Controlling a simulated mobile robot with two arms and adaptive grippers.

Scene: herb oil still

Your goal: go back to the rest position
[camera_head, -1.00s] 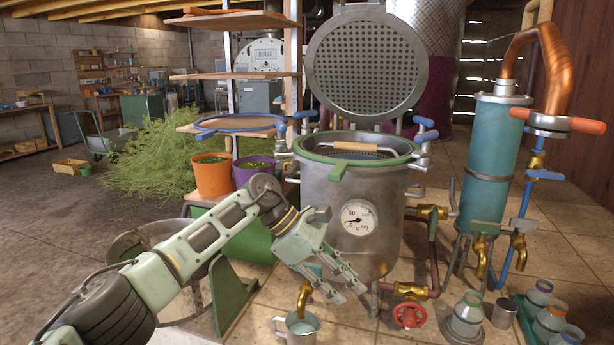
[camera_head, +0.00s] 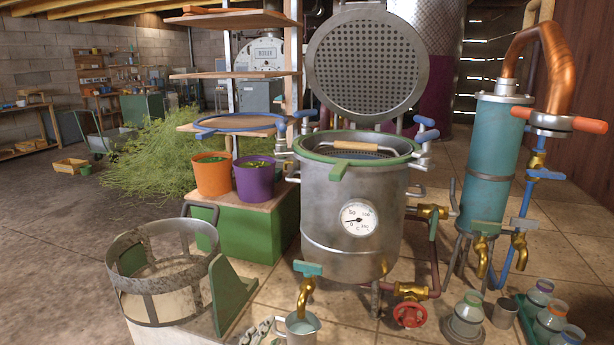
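My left gripper (camera_head: 260,332) shows only as a small part at the bottom edge, just left of the metal jug; whether its fingers are apart cannot be made out. No held object shows there. My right gripper is out of view. The steel still pot (camera_head: 335,215) stands in the middle with its perforated lid (camera_head: 367,62) raised behind it. A basket with a wooden handle (camera_head: 357,147) sits in the pot's green-rimmed mouth. The metal jug (camera_head: 298,328) stands under the pot's brass tap (camera_head: 305,296).
A round metal basket frame (camera_head: 118,268) stands at lower left beside a green bracket (camera_head: 231,297). Orange (camera_head: 212,176) and purple (camera_head: 254,182) buckets stand behind it. The teal condenser (camera_head: 492,160) and several jars (camera_head: 467,318) are at right.

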